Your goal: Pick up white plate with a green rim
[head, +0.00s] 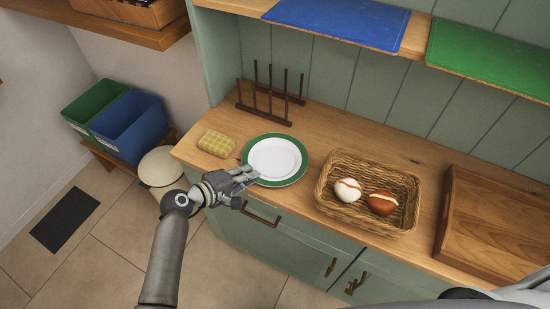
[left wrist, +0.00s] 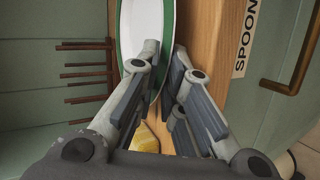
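The white plate with a green rim (head: 275,158) lies on the wooden counter in the head view. Part of it shows at the top of the left wrist view (left wrist: 146,22), beyond my fingers. My left gripper (head: 250,176) is at the plate's near left edge, with its fingertips overlapping the rim in the head view. In the left wrist view its fingers (left wrist: 165,50) stand apart with a gap between them. I cannot tell whether they touch the rim. My right gripper is not in view.
A yellow sponge (head: 216,143) lies left of the plate, and a dark wooden rack (head: 270,104) stands behind. A wicker basket (head: 335,203) with two egg-like items is to the right, then a wooden tray (head: 490,225). An upper shelf (head: 395,44) overhangs the counter.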

